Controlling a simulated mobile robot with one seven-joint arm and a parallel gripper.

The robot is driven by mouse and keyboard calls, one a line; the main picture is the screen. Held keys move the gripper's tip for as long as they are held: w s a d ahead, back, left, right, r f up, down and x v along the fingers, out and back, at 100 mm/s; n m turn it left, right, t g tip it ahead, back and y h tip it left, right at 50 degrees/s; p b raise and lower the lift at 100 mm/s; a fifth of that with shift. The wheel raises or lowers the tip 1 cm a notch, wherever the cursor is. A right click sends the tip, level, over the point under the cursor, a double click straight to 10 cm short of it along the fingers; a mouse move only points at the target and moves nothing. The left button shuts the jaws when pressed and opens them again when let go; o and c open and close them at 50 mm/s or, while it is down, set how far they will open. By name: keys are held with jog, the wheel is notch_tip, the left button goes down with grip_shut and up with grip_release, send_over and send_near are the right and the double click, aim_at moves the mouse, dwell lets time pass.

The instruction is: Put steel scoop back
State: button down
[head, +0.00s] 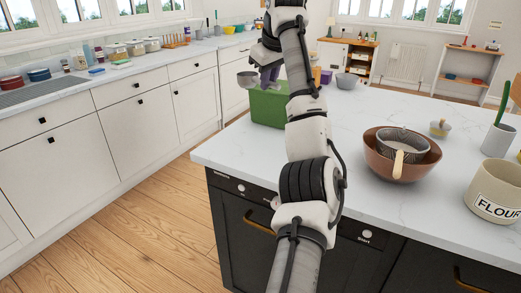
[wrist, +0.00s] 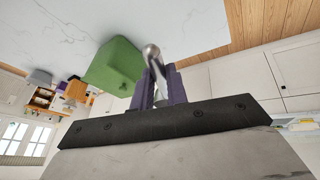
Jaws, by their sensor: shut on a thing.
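My gripper (head: 268,76) is at the top centre of the head view, left of my forearm and above a green box. Its purple fingers are shut on the steel scoop (head: 247,78), whose grey cup sticks out to the left of the fingers. In the wrist view the scoop's shiny metal (wrist: 152,54) shows between and beyond the fingertips (wrist: 160,80); the rest of it is hidden by the fingers. The scoop is held in the air. I cannot make out a rack or holder for it in either view.
The green box (head: 267,110) stands at the far left of the white island counter (head: 345,120). A brown bowl (head: 420,165) with a strainer and a flour jar (head: 493,195) stand to the right. White cupboards (head: 135,130) line the left wall. Wooden floor (head: 150,210) is clear between.

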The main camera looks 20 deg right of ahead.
jog(key=shift+s+f, duration=0.1)
jog(key=shift+f, duration=0.1)
notch_tip(320, 180, down, 20)
jog(key=shift+r, duration=0.2)
jog(key=c, duration=1.4)
grip_release()
jog(key=shift+f, duration=0.15)
jog(key=v, duration=1.2)
